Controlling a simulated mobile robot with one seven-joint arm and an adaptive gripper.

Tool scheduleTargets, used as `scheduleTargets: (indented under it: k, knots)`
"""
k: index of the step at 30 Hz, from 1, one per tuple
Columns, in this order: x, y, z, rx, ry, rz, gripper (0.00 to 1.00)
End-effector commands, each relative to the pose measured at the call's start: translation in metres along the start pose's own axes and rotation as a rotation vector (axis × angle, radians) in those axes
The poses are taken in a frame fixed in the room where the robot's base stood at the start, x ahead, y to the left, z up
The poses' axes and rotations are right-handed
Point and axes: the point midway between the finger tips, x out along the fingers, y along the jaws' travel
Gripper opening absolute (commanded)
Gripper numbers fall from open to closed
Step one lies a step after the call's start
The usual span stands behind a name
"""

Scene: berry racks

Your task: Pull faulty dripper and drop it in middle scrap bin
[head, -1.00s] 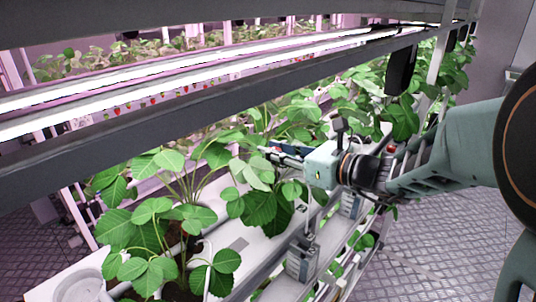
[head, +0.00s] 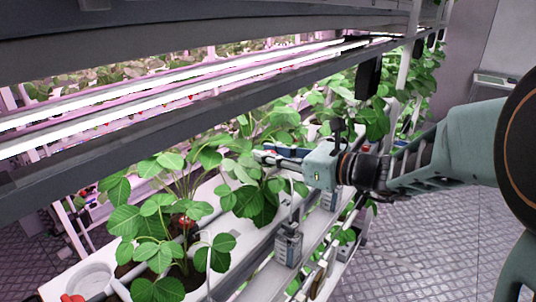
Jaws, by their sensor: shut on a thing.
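My gripper (head: 268,157) reaches in from the right over the white planting trough (head: 243,240), among strawberry leaves. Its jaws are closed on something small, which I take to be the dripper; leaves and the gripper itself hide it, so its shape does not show. A small red piece (head: 185,222) sits at the base of the near plant (head: 160,215); I cannot tell whether it is a dripper or fruit. Small grey labelled boxes stand along the rack's outer side, one in front (head: 289,245) and one farther back (head: 330,200). I cannot tell whether these are the scrap bins.
A dark beam with bright lamp strips (head: 200,100) runs above the plants. A white round cup (head: 90,278) is set in the trough's near end, with a red part (head: 72,298) beside it. The patterned floor (head: 430,240) at right is clear.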

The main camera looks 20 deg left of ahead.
Motion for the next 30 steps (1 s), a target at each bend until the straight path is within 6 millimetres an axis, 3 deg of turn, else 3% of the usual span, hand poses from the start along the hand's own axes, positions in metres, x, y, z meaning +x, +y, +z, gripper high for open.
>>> scheduleTargets:
  k: [15,30]
  knots:
    - [-0.004,0.000,0.026,0.000,0.000,0.000,0.11]
    - [-0.004,0.000,0.026,0.000,0.000,0.000,0.11]
